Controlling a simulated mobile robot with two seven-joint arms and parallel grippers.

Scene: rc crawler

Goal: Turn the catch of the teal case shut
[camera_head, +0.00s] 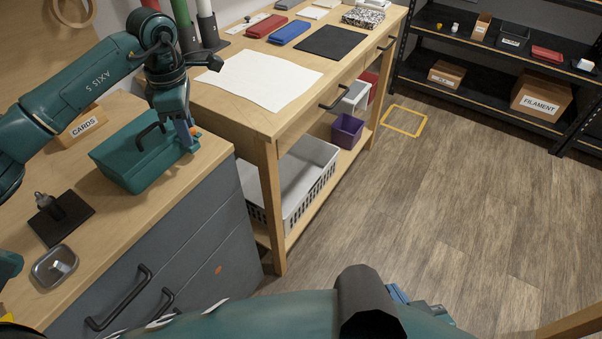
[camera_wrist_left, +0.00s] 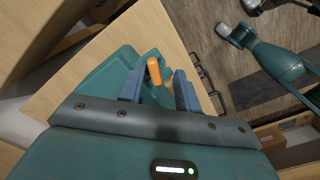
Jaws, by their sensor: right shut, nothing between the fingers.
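My left gripper (camera_head: 188,138) is at the case's right end, pointing down. In the left wrist view its two blue fingers (camera_wrist_left: 160,88) are apart. The orange catch (camera_wrist_left: 154,71) shows between them, closer to the left finger; I cannot tell if they touch. The case (camera_wrist_left: 105,78) lies behind and left of the fingers. In the head view only a bit of orange (camera_head: 195,131) shows past the fingers. My right gripper (camera_head: 418,304) is shut and empty, low over the floor.
A box marked CARDS (camera_head: 82,124) stands behind the case. A black pad (camera_head: 62,218) and a metal dish (camera_head: 54,267) lie nearer me. A wooden bench (camera_head: 220,105) with a white sheet (camera_head: 257,77) stands to the right. The floor beyond is mostly clear.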

